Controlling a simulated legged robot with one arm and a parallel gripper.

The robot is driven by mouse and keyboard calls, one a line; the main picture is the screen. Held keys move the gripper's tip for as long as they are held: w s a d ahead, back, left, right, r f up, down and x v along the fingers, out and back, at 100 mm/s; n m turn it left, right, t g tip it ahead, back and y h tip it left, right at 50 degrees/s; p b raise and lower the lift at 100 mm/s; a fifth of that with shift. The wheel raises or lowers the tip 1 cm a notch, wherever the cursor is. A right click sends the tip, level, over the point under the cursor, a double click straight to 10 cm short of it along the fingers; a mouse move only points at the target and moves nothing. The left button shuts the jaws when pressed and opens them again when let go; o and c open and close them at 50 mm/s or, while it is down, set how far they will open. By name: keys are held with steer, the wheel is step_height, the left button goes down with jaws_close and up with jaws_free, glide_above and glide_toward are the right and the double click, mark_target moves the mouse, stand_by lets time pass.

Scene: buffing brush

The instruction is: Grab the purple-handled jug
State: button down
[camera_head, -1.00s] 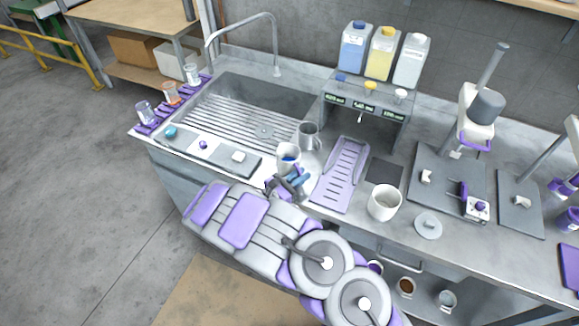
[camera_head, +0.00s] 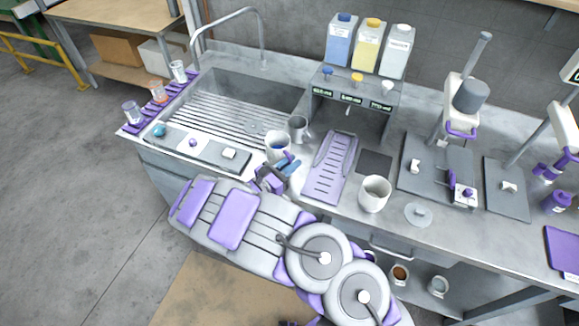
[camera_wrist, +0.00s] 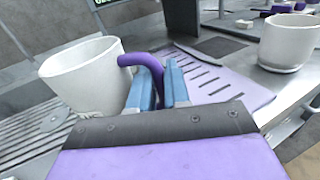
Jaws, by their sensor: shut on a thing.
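The purple-handled jug is a white cup-shaped vessel (camera_wrist: 85,78) with a curved purple handle (camera_wrist: 146,68). It shows upright at the left in the wrist view, and in the head view the jug (camera_head: 278,146) is at the counter's front edge, right of the sink, with something blue inside. My gripper (camera_wrist: 162,88) has blue fingers shut on the purple handle. In the head view my gripper (camera_head: 282,168) is just in front of the jug, partly hiding it. I cannot tell whether the jug's base touches the counter.
A grey metal jug (camera_head: 298,129) stands close behind. A purple slotted tray (camera_head: 328,170) lies to the right, then a white pot (camera_head: 374,194). The sink (camera_head: 245,100) is to the left. A dispenser (camera_head: 352,100) stands behind the tray.

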steer(key=s+d+r+p, duration=0.1)
steer(key=s+d, duration=0.1)
steer(key=s, duration=0.5)
steer(key=s+d+p, duration=0.1)
steer(key=s+d, duration=0.1)
steer(key=s, duration=0.6)
steer(key=shift+s+d+r, duration=0.15)
steer(key=shift+d+r, duration=0.05)
steer(key=shift+r, duration=0.2)
stand_by(0.6)
